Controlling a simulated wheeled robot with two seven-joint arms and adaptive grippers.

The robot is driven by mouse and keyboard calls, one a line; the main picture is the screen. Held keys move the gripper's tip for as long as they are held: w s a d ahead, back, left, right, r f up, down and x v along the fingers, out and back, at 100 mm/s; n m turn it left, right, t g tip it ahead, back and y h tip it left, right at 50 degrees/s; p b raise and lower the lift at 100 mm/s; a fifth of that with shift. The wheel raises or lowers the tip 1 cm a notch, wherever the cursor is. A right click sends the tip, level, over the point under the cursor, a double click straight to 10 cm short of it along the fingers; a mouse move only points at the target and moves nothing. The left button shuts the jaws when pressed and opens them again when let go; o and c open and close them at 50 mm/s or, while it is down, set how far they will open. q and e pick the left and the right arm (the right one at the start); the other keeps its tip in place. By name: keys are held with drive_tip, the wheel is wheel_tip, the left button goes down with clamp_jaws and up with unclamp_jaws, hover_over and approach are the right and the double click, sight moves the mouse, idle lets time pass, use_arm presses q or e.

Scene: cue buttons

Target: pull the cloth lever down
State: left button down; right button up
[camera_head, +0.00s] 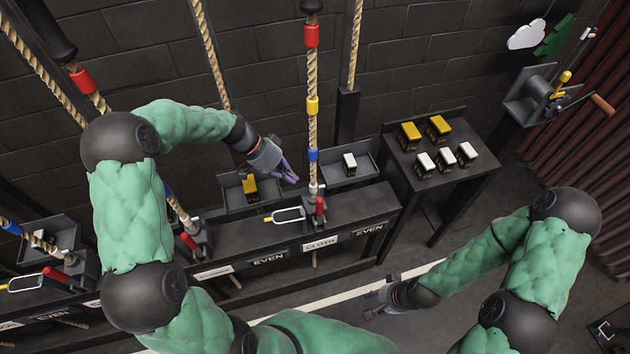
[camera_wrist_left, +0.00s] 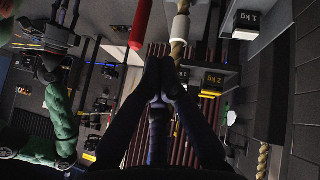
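The cloth lever is the red-handled lever (camera_head: 320,206) on the dark rail, just above the white CLOTH label (camera_head: 320,243). Its handle stands upright beside a rope (camera_head: 312,135) with red, yellow and blue bands. My left gripper (camera_head: 290,175) is to the left of that rope and above the rail, apart from the lever. In the left wrist view its fingertips (camera_wrist_left: 161,78) meet with nothing between them. A red handle (camera_wrist_left: 141,25) shows just beyond them, beside a rope in a pale sleeve (camera_wrist_left: 180,28). My right gripper (camera_head: 374,302) is low over the floor, its fingers apart and empty.
A silver wire loop (camera_head: 288,215) is beside the lever. Another red-handled lever (camera_head: 190,241) is further left. Trays with a yellow weight (camera_head: 249,187) and a white weight (camera_head: 349,163) are behind the rail. A table (camera_head: 440,184) with several weights stands right.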

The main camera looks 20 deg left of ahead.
use_arm(q)
drive_tip(key=b, duration=0.2)
approach(319, 212)
drive_tip(key=w+d+f, duration=0.1)
drive_tip(key=w+f, duration=0.1)
drive_tip(key=w+d+f, duration=0.1)
drive_tip(key=w, duration=0.1)
drive_tip(key=shift+d+f, duration=0.15)
drive_tip(key=shift+f, duration=0.25)
use_arm(e)
drive_tip(key=shift+s+f, duration=0.25)
drive_tip(key=shift+f, duration=0.5)
use_arm(q)
drive_tip(key=shift+s+d+r+t+b, duration=0.1)
drive_tip(key=shift+s+d+t+b, duration=0.15)
drive_tip(key=shift+s+t+b, duration=0.05)
use_arm(e)
drive_tip(key=shift+f, duration=0.45)
